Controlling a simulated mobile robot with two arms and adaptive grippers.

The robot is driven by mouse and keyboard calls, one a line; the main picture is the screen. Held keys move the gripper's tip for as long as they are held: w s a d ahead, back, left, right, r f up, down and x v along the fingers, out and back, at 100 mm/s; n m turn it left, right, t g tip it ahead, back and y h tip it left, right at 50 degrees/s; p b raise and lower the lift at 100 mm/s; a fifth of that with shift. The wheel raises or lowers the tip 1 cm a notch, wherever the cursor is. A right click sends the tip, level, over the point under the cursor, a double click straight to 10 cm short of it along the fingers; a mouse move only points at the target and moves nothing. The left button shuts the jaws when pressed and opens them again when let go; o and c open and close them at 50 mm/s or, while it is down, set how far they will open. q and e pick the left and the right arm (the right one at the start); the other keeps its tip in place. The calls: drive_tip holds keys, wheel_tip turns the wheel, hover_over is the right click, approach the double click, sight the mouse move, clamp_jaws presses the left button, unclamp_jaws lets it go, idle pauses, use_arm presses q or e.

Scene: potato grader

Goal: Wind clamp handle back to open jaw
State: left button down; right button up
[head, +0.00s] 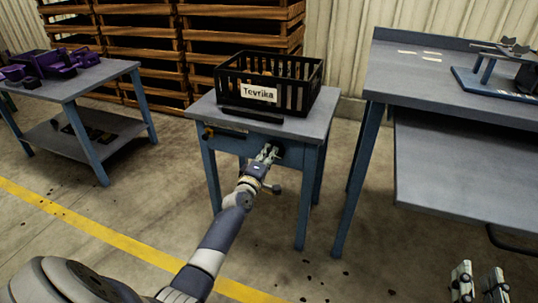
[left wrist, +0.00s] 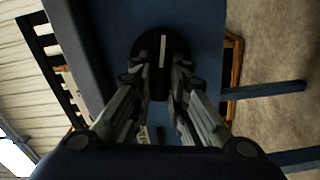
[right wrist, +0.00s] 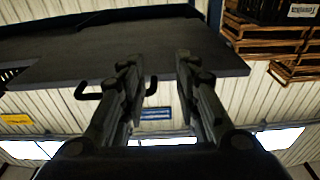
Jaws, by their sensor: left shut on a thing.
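The small blue-legged table (head: 205,106) carries the clamp on its front apron. A round black hub with a pale stripe, which looks like the clamp handle (left wrist: 161,42), shows between my left fingers in the left wrist view. My left gripper (head: 268,154) is at the table's front right, shut on this handle; the arm and fingers hide much of it in the head view. A dark bar (head: 252,116), possibly the clamp jaw, lies along the front of the tabletop. My right gripper (head: 480,283) is far to the right, open and empty, also in the right wrist view (right wrist: 155,68).
A black crate labelled Tevrika (head: 315,95) stands on the small table behind the bar. A large bench (head: 410,85) is at the right, and a table with purple parts (head: 75,88) at the left. Wooden crates (head: 150,48) are stacked behind.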

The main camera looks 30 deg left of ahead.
use_arm(q)
drive_tip(key=shift+n, duration=0.8)
use_arm(e)
drive_tip(key=shift+r+t, duration=0.3)
drive_tip(key=shift+r, duration=0.2)
use_arm(q)
drive_tip(key=shift+a, duration=0.1)
use_arm(e)
drive_tip(key=shift+r, duration=0.1)
use_arm(q)
drive_tip(key=c, duration=1.6)
unclamp_jaws()
drive_tip(key=shift+o, duration=0.2)
use_arm(e)
drive_tip(key=shift+a, duration=0.1)
use_arm(q)
drive_tip(key=shift+f, duration=0.1)
drive_tip(key=v, duration=1.2)
